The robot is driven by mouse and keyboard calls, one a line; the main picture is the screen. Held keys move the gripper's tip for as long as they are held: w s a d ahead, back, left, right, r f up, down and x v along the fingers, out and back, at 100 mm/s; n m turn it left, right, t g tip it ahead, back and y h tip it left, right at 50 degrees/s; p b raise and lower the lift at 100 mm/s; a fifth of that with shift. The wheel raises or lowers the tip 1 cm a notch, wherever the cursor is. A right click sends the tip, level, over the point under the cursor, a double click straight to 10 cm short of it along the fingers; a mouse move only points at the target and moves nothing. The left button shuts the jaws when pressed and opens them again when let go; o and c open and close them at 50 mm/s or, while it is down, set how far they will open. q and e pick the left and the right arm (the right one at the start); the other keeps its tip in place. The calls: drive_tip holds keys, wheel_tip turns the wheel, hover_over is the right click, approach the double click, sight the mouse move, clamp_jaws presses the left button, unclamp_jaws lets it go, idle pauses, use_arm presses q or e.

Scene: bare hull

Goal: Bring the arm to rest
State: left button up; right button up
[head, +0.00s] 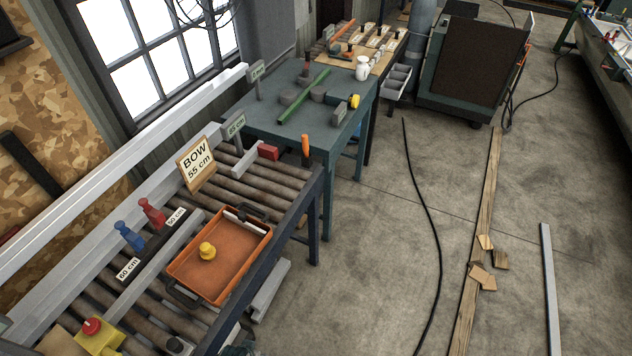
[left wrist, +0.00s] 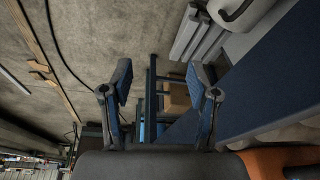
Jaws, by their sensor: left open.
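My left gripper (left wrist: 162,84) shows in the left wrist view with its two blue-padded fingers spread wide and nothing between them. Behind the fingers are the concrete floor and the blue frame (left wrist: 238,104) of a bench. In the head view I cannot clearly make out either arm. My right gripper is in neither view.
A roller bench (head: 292,190) at left carries an orange tray (head: 185,268) with a yellow knob (head: 207,251), a BOW 55 cm sign (head: 196,165), and blue (head: 128,236) and red (head: 152,212) pegs. A teal table (head: 328,133) stands beyond. A cable (head: 428,205) and planks (head: 474,255) lie on open floor.

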use_arm(q)
drive_tip(key=s+a+f+g+b, duration=0.1)
drive_tip(key=s+f, duration=0.3)
drive_tip(key=f, duration=0.8)
drive_tip(key=s+a+f, duration=0.1)
drive_tip(key=s+f, duration=0.2)
drive_tip(key=f, duration=0.9)
drive_tip(key=s+a+f+g, duration=0.1)
drive_tip(key=s+f, duration=0.9)
drive_tip(key=s, duration=0.3)
drive_tip(key=shift+s+a+b, duration=0.3)
drive_tip(key=shift+s+a, duration=0.1)
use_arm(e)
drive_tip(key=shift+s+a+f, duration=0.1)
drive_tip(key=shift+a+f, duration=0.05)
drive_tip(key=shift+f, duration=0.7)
use_arm(q)
drive_tip(key=shift+a+f, duration=0.1)
drive_tip(key=shift+a, duration=0.25)
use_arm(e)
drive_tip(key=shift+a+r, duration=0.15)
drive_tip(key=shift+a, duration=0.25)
use_arm(q)
drive_tip(key=shift+d, duration=0.2)
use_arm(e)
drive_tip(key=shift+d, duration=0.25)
